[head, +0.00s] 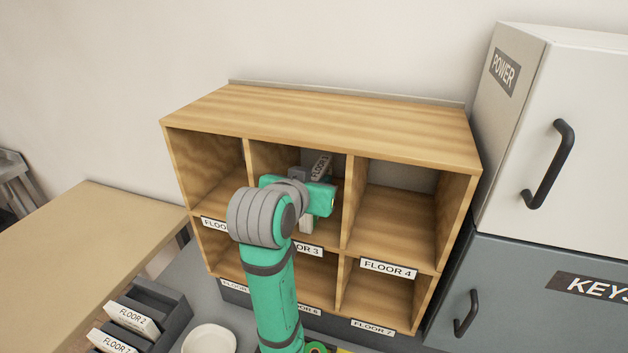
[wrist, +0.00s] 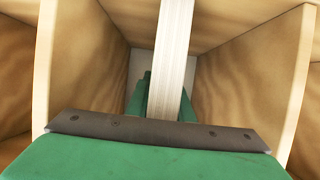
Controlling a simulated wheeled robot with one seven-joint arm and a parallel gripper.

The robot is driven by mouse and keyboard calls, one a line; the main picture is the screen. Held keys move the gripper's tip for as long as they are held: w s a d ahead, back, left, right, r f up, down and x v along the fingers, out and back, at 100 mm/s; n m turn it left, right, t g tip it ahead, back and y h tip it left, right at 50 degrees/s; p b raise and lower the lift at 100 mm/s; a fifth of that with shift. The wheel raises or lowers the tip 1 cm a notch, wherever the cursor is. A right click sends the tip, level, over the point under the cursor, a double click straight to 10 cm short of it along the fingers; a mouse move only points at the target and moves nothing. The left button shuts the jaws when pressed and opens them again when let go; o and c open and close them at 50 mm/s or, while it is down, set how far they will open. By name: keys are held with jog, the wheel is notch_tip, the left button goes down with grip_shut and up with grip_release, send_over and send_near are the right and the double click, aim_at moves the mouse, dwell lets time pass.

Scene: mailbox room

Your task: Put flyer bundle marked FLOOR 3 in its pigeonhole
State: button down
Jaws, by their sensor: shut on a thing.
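The wooden pigeonhole unit (head: 350,110) stands against the wall. The top middle pigeonhole carries a label (head: 308,249) whose visible part reads "OR 3". My gripper (head: 308,176) is inside that pigeonhole's opening, shut on a flyer bundle (head: 321,165). The bundle's tilted label is too small to read surely; its pale lower end shows below my wrist. In the wrist view the bundle (wrist: 175,50) is a pale upright strip between the pigeonhole's two side walls, apart from both. My gripper's green fingers (wrist: 160,98) are partly hidden there. Whether the bundle touches the pigeonhole floor is hidden.
A dark tray (head: 150,296) at the lower left holds bundles marked FLOOR 2 (head: 132,318) and another FLOOR number (head: 108,342). A white bowl (head: 210,338) is beside it. The FLOOR 4 pigeonhole (head: 395,215) is empty. Cabinets marked POWER (head: 520,120) and KEYS (head: 540,300) stand close right.

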jog(key=shift+a, duration=0.25)
jog(key=c, duration=1.6)
grip_release()
jog(key=shift+a+f, duration=0.1)
jog(key=shift+f, duration=0.05)
jog(key=shift+o, duration=0.2)
jog(key=shift+w, duration=0.15)
jog(key=shift+a, duration=0.1)
jog(key=shift+w, duration=0.1)
jog(key=shift+s+a+r, duration=0.15)
jog(key=shift+s+r, duration=0.1)
jog(key=shift+r, duration=0.05)
jog(key=v, duration=0.7)
jog(key=shift+s+d, duration=0.2)
jog(key=shift+s, duration=0.05)
jog(key=shift+v, duration=2.15)
jog(key=shift+w, duration=0.1)
